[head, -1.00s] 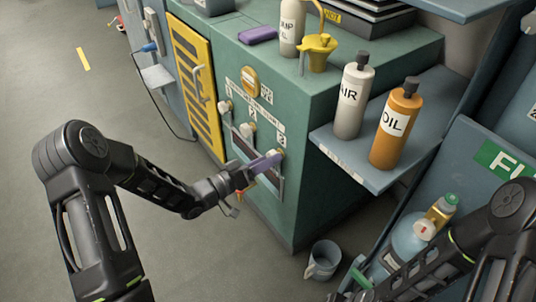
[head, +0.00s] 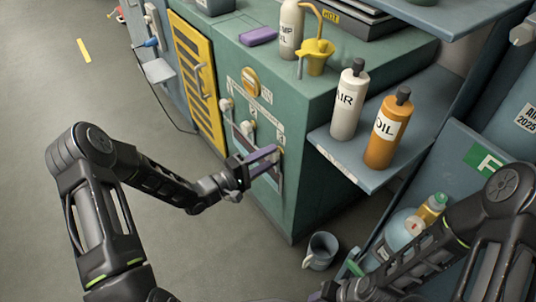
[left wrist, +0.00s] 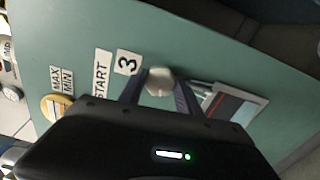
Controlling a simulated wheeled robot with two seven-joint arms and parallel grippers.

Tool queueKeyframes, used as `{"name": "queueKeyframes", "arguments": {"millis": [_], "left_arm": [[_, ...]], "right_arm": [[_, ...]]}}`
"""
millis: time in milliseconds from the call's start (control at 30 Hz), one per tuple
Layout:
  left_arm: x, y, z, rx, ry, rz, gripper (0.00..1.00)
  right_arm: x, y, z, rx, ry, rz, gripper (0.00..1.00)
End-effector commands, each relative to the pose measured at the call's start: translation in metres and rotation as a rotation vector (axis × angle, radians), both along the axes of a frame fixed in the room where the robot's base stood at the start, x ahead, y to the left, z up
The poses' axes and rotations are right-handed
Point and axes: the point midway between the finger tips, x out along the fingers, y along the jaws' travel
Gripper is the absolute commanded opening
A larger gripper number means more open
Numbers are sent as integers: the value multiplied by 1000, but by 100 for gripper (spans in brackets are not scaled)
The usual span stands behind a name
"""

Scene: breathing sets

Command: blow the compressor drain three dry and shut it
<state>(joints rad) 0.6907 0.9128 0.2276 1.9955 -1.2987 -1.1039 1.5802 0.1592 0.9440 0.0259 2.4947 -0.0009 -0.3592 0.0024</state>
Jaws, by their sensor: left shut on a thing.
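The compressor is a green cabinet (head: 330,110) with a row of round pale drain knobs on its front face. The knob of drain three (left wrist: 160,82) is by the "3" label, which also shows in the head view (head: 281,140). My left gripper (head: 276,153) is at that knob, shut on it with one finger on each side. The fingers hide most of the knob in the head view. The drain's outlet is not clearly visible. A white bottle marked AIR (head: 349,102) stands upright on the side shelf. My right gripper is at the bottom edge, mostly cut off.
An orange OIL bottle (head: 386,135) stands beside the AIR bottle on the blue shelf (head: 350,172). A grey mug (head: 320,251) is on the floor.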

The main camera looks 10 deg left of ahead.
Motion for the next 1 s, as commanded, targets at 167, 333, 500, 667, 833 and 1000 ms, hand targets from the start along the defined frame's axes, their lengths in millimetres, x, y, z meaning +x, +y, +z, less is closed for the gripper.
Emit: {"name": "queueKeyframes", "arguments": {"millis": [167, 333, 500, 667, 833, 1000], "left_arm": [[0, 1, 1, -127, 107, 2, 0], [0, 0, 0, -250, 210, 1, 0], [0, 1, 0, -363, 304, 2, 0], [0, 1, -1, -445, 372, 3, 0], [0, 1, -1, -502, 419, 2, 0], [0, 1, -1, -528, 441, 1, 0]], "right_arm": [[-2, 2, 7, 2, 2, 4, 36], [-2, 2, 12, 2, 2, 4, 36], [-2, 1, 15, 2, 2, 4, 36], [-1, 1, 17, 2, 2, 4, 36], [-1, 1, 18, 2, 1, 4, 36], [-1, 1, 19, 2, 1, 4, 36]]}}
